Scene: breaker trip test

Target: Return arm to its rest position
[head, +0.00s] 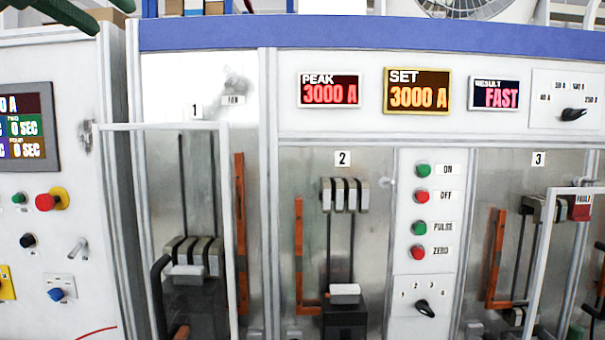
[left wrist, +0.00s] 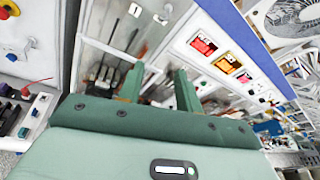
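My left gripper (head: 112,18) shows at the upper left edge of the head view, dark green, high in front of the cabinet top. In the left wrist view its two green fingers (left wrist: 159,88) stand apart with nothing between them, so it is open and empty. Both fingers are clear of the test cabinet, whose bay 1 and displays show beyond them. My right gripper is in neither view.
The cabinet has bays 1, 2 and 3 with breakers. Bay 1's framed door (head: 165,126) and bay 3's door (head: 552,250) project outward. Displays read PEAK 3000 A (head: 329,90), SET 3000 A (head: 417,91) and FAST (head: 494,94). A control panel (head: 60,160) stands left.

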